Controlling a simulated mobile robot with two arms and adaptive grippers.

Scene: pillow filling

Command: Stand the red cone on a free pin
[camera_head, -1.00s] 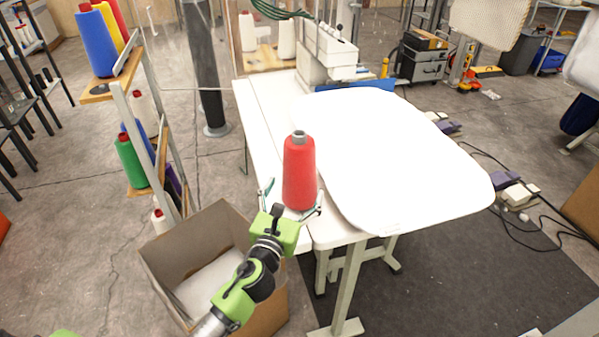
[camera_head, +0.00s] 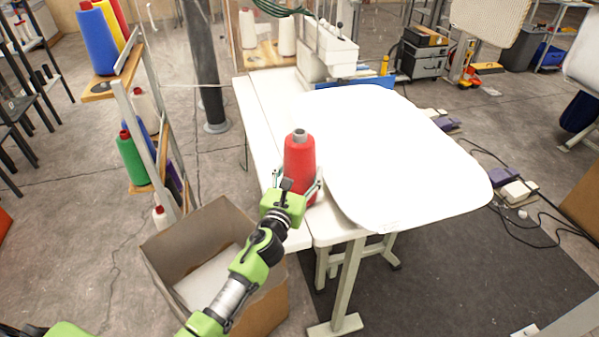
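The red cone (camera_head: 299,154) stands upright on the white table's left part (camera_head: 262,120), close to its near edge. My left gripper (camera_head: 298,175) is at the near side of the cone, with one finger on each side of it. The fingers look apart, with a small gap at the left; the palm hides the cone's lower front. The thread rack (camera_head: 121,100) at the left holds several coloured cones, including a blue cone (camera_head: 97,42) and a green cone (camera_head: 132,160). I cannot clearly make out a free pin on it. My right gripper is not in view.
An open cardboard box (camera_head: 200,232) stands on the floor below my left arm, between rack and table. A white rounded board (camera_head: 400,160) fills the table's right. White cones (camera_head: 286,37) stand on a wooden board at the back. A dark pole (camera_head: 205,70) rises behind the rack.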

